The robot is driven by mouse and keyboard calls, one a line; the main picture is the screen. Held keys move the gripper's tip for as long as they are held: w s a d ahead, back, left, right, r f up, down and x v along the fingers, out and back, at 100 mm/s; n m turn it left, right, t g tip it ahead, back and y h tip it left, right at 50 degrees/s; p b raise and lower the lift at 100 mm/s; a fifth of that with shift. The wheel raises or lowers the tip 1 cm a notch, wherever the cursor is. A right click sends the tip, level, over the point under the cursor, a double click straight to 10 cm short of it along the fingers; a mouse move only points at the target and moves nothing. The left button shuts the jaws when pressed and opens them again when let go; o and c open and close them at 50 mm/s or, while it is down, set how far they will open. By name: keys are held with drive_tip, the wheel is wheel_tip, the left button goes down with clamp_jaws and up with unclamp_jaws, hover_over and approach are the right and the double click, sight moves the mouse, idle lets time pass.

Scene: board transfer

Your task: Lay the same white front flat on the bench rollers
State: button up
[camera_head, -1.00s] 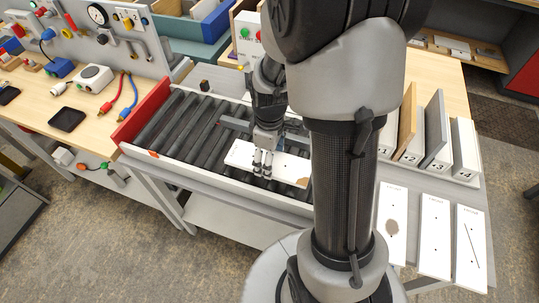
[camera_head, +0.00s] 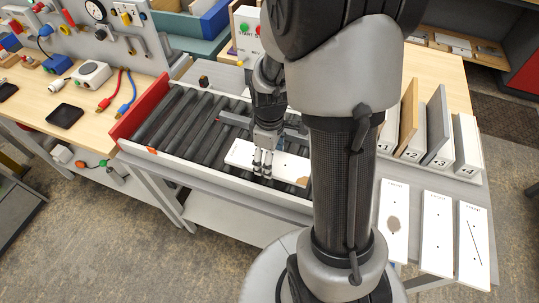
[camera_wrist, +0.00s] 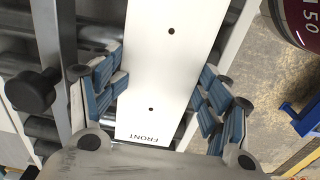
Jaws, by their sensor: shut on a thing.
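The white front (camera_head: 288,164) lies flat, or very nearly flat, across the dark bench rollers (camera_head: 190,125), toward their right end. It has a brown patch at its right corner. In the wrist view the same white front (camera_wrist: 170,75) shows two dark holes and the word FRONT at its near end. My gripper (camera_head: 263,165) is down over it, with its fingers across the board's width. In the wrist view my gripper (camera_wrist: 163,95) has blue-padded fingers on both long edges, shut on the board. My arm hides the rollers' right end.
A red end board (camera_head: 140,105) closes the rollers' left end. White rails run along the sides. Three more white fronts, one here (camera_head: 436,232), lie at the right beside numbered upright panels (camera_head: 465,145). A START button box (camera_head: 247,30) stands behind the rollers. The left rollers are clear.

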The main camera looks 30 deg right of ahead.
drive_tip(key=shift+f, duration=0.1)
drive_tip(key=o, duration=1.3)
drive_tip(key=shift+o, duration=0.2)
wheel_tip(320, 180, up, 12)
drive_tip(key=shift+a, duration=0.1)
